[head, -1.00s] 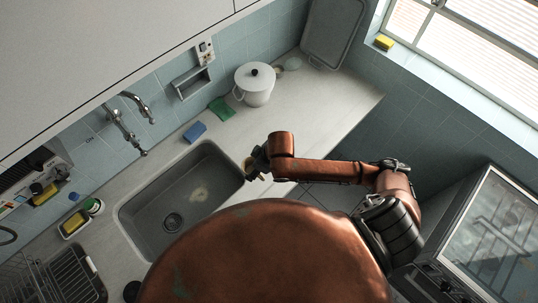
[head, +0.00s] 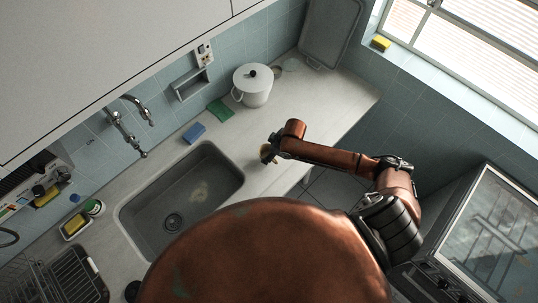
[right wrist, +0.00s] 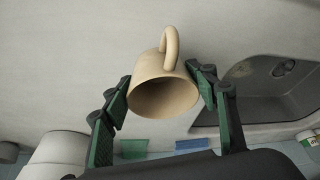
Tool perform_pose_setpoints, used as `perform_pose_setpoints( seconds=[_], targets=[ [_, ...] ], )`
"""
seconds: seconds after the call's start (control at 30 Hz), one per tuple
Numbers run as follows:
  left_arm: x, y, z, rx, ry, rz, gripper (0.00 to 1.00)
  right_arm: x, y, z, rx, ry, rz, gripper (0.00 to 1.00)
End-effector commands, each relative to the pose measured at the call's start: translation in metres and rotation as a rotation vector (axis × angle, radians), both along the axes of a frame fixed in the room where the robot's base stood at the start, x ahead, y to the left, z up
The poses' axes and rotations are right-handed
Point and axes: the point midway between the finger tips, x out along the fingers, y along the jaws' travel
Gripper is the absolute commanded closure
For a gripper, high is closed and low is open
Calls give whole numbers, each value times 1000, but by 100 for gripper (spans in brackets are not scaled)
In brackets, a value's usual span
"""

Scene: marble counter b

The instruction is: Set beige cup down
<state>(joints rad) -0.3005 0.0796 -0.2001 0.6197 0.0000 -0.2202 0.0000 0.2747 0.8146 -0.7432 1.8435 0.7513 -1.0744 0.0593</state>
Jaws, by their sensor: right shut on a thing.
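The beige cup (right wrist: 162,84) is between the two fingers of my right gripper (right wrist: 162,92) in the right wrist view. The gripper is shut on the cup's sides. The cup's handle and open mouth both show. In the head view the right gripper (head: 269,151) is over the counter (head: 235,135), to the right of the sink, and only a small part of the cup (head: 265,152) shows beside it. I cannot tell whether the cup touches the counter. My left gripper is not in view.
The sink (head: 170,217) lies left of the right gripper. A blue sponge (head: 194,133), a green cloth (head: 221,110) and a white lidded pot (head: 255,92) stand toward the wall. The counter to the gripper's upper right is clear.

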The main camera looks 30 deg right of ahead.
Motion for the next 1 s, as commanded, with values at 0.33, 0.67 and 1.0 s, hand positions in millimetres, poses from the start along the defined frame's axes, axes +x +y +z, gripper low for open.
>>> perform_pose_setpoints(
  seconds=[0.33, 0.67, 1.0],
  targets=[
    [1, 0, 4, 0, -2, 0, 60, -1, 1, -18, 1, 0, 0, 76],
    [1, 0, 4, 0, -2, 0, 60, -1, 1, -21, 0, 0, 1, 38],
    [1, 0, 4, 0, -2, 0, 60, -1, 1, -21, 1, 1, 0, 29]
  ],
)
